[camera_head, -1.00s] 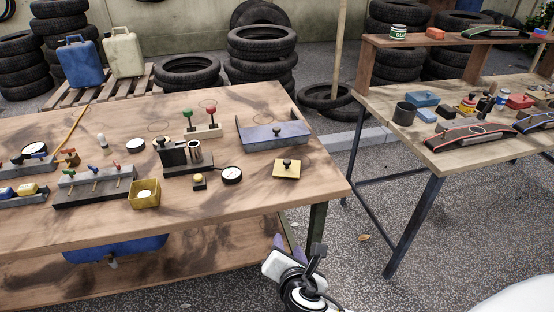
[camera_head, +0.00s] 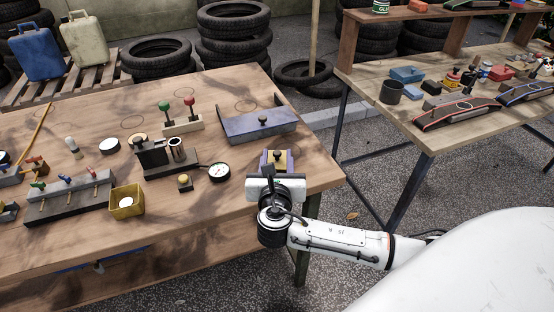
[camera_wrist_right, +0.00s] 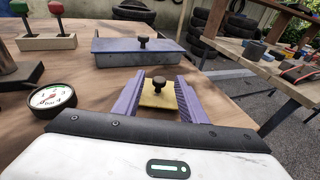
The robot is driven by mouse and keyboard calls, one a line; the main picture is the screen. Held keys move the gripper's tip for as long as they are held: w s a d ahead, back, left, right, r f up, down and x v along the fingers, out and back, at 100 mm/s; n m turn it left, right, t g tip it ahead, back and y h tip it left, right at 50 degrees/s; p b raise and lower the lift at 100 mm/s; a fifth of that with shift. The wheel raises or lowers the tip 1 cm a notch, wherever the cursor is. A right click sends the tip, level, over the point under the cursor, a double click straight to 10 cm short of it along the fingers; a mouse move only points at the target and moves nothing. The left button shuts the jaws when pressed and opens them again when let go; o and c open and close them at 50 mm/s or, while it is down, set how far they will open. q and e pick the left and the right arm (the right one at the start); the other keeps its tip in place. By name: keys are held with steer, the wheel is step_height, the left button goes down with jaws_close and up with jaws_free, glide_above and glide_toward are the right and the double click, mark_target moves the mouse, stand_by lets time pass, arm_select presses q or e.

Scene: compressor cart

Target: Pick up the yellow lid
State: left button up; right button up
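The yellow lid (camera_wrist_right: 157,97) is a small flat square plate with a dark knob on top. It lies on the wooden table near the right edge, and in the head view the lid (camera_head: 277,165) is partly hidden by my gripper. My right gripper (camera_wrist_right: 159,88) has its purple fingers spread, one on each side of the lid, with gaps that look small. I cannot tell whether the fingers touch it. In the head view the right gripper (camera_head: 276,160) reaches in from the right. My left gripper is not in view.
A blue-grey lidded box (camera_head: 259,125) stands behind the lid. The table's right edge is close. A second table (camera_head: 470,125) stands to the right.

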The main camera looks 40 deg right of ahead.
mark_target(277, 153)
steer(key=x, duration=0.3)
steer(key=shift+w+d+f, duration=0.1)
steer(key=shift+f, duration=0.1)
steer(key=shift+c, duration=0.4)
jaws_close()
